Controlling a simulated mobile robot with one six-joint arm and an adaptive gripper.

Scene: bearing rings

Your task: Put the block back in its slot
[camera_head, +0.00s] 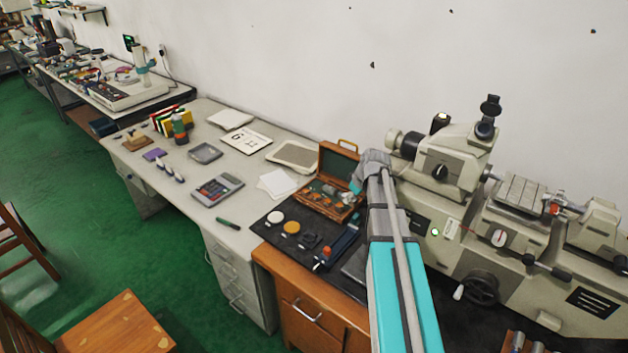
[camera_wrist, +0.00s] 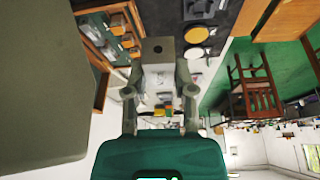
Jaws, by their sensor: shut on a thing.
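My gripper (camera_wrist: 160,88) is shut on a grey block (camera_wrist: 158,52) with a small dark round hole in its face. The block sits between the two fingers, in front of the teal palm. The open wooden case (camera_head: 322,205) stands on the dark mat, with its lid raised at the back. In the head view my gripper (camera_head: 347,195) is over the right part of the case, and it and my arm hide some of the inside. The case's slotted interior also shows at the upper left of the wrist view (camera_wrist: 96,38). I cannot tell which slot is empty.
A grey machine (camera_head: 455,160) stands close on the right of the case. White and yellow discs (camera_head: 290,228) and small dark parts lie on the mat (camera_head: 262,229) in front.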

